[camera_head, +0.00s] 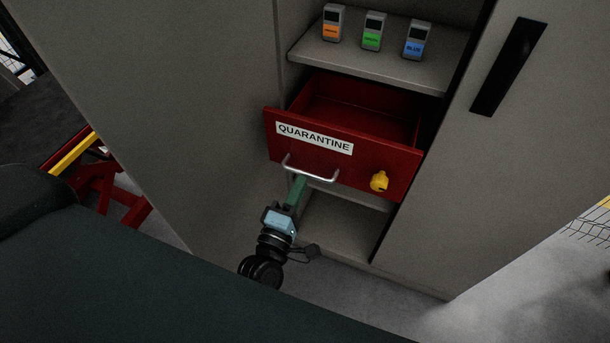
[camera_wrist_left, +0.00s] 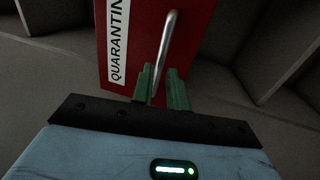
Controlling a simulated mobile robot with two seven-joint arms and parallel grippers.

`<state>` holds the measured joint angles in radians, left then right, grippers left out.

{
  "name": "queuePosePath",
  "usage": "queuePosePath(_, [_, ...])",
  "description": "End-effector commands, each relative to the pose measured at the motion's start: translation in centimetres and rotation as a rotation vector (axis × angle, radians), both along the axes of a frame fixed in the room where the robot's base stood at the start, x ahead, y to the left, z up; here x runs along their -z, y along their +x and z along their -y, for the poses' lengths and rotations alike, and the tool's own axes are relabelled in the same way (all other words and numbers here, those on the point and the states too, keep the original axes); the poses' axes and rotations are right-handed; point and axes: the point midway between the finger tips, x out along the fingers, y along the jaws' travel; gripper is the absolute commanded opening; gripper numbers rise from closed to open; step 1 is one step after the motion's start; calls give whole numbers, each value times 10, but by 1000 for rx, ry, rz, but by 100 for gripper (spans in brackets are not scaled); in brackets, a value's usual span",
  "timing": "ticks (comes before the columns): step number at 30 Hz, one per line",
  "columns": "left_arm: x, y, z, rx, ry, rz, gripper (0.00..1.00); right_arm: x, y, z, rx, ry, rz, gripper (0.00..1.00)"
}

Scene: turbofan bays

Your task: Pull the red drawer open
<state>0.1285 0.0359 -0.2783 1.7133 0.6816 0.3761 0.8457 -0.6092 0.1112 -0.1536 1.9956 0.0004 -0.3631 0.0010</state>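The red drawer (camera_head: 345,150) stands pulled out of the grey cabinet, and its empty-looking inside shows from above. Its front bears a white QUARANTINE label, a silver bar handle (camera_head: 311,173) and a yellow knob-like lock (camera_head: 379,181). My left gripper (camera_head: 299,182) reaches up to the handle from below. The red front (camera_wrist_left: 140,40) fills the upper middle there. My right gripper is not in view.
A shelf (camera_head: 375,66) above the drawer holds three small devices labelled orange, green and blue. A closed grey door with a black recessed handle (camera_head: 508,67) is on the right. A lower compartment (camera_head: 340,228) lies under the drawer. Floor is clear at lower right.

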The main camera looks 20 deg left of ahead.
Motion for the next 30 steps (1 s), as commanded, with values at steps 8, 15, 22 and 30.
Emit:
queuePosePath(8, [7,-31,-1,1,0,-1,16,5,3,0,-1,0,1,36])
queuePosePath(15, [6,-34,-1,0,0,1,16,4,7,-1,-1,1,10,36])
queuePosePath(22, [6,-34,-1,0,0,1,16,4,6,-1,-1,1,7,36])
queuePosePath(30, [14,-45,1,17,90,-40,16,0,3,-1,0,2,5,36])
